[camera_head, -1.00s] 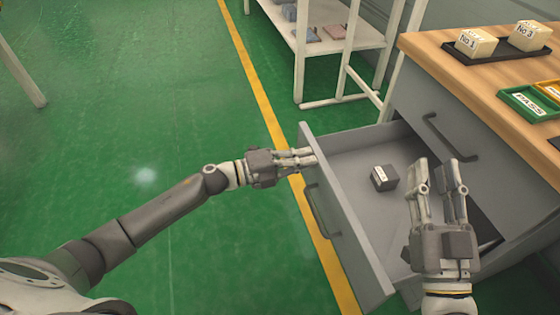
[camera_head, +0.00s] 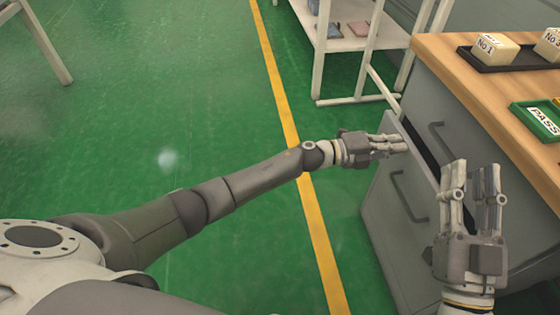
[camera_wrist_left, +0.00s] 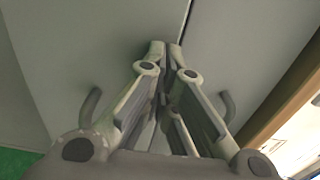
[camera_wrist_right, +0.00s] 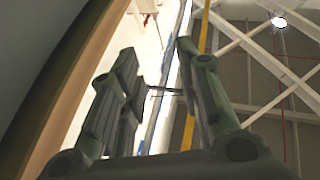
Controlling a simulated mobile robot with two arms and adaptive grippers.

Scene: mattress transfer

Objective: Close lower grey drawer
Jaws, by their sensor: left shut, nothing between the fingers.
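The lower grey drawer (camera_head: 385,220) is in the grey cabinet at the right of the head view. It is nearly closed, with a narrow dark gap behind its top edge; its inside is hidden. Its handle (camera_head: 408,196) is on the front. My left gripper (camera_head: 403,146) is shut and empty, its fingertips at the top edge of the drawer front. In the left wrist view, the fingertips (camera_wrist_left: 165,46) are close to the grey fronts; contact is unclear. My right gripper (camera_head: 472,170) is open and empty, raised in front of the cabinet. Its spread fingers also show in the right wrist view (camera_wrist_right: 158,75).
The upper drawer handle (camera_head: 440,144) lies just above the gap. The wooden top (camera_head: 450,70) holds a black tray (camera_head: 505,60) with labelled blocks and a green PASS tray (camera_head: 535,122). A white shelf rack (camera_head: 350,42) stands behind.

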